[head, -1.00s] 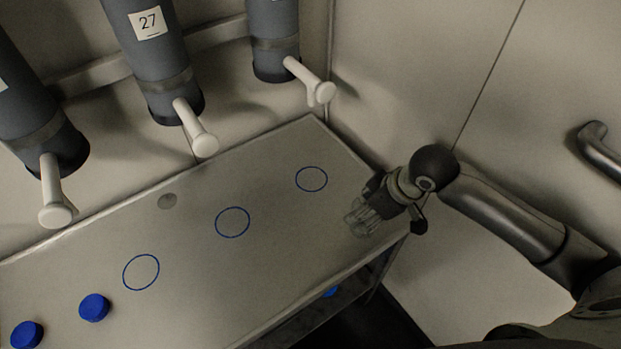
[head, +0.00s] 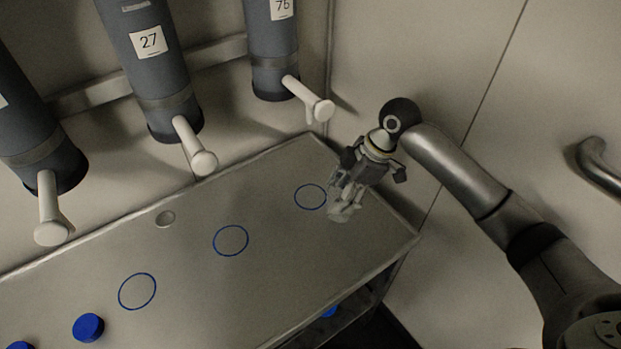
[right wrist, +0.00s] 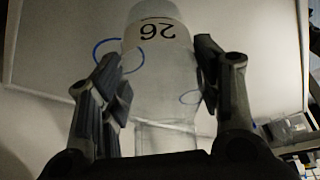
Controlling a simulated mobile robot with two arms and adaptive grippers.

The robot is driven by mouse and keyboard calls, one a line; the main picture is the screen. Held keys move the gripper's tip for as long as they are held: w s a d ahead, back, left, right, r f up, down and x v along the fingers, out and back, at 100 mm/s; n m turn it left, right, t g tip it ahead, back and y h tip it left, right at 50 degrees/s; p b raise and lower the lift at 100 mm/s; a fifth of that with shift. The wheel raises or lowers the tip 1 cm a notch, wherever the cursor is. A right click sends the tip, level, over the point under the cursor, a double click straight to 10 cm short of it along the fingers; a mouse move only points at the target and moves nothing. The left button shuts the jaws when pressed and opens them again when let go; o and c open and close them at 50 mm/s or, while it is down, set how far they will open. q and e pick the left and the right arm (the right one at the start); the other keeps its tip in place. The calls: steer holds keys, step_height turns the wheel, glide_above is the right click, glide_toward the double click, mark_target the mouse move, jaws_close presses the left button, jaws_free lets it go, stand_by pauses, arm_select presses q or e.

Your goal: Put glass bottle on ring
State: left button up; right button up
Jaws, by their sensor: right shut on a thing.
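My right gripper (head: 350,190) is shut on a clear glass bottle (head: 342,211), just right of and in front of the rightmost blue ring (head: 296,196) in the head view. In the right wrist view the bottle (right wrist: 160,80) is between both fingers of the gripper (right wrist: 160,90), with a label reading 26 upside down. Whether its base touches the table is hard to tell. Two more blue rings, the middle one (head: 231,225) and the left one (head: 120,290), are empty on the tabletop. My left gripper is not in view.
Grey cylinders, one labelled 27 (head: 150,60), hang above the back with white spouts (head: 190,145). A wall handle (head: 600,165) is at right.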

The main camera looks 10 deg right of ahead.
steer(key=shift+w+a+f+p, duration=0.2)
steer(key=shift+w+a+f, duration=0.3)
steer(key=shift+w+a, duration=0.65)
steer(key=shift+w+a+f+p, duration=0.2)
steer(key=shift+w+a+f, duration=0.4)
steer(key=shift+w, duration=1.1)
steer(key=shift+w+a+f+p, duration=0.2)
steer(key=shift+w+a+f, duration=0.25)
steer(key=shift+w+a, duration=0.7)
steer(key=shift+w+d+f, duration=0.2)
steer(key=shift+w+d, duration=0.1)
steer(key=o, duration=1.2)
steer(key=shift+f, duration=0.1)
steer(key=shift+c, duration=0.2)
steer(key=v, duration=1.2)
steer(key=shift+s, duration=0.1)
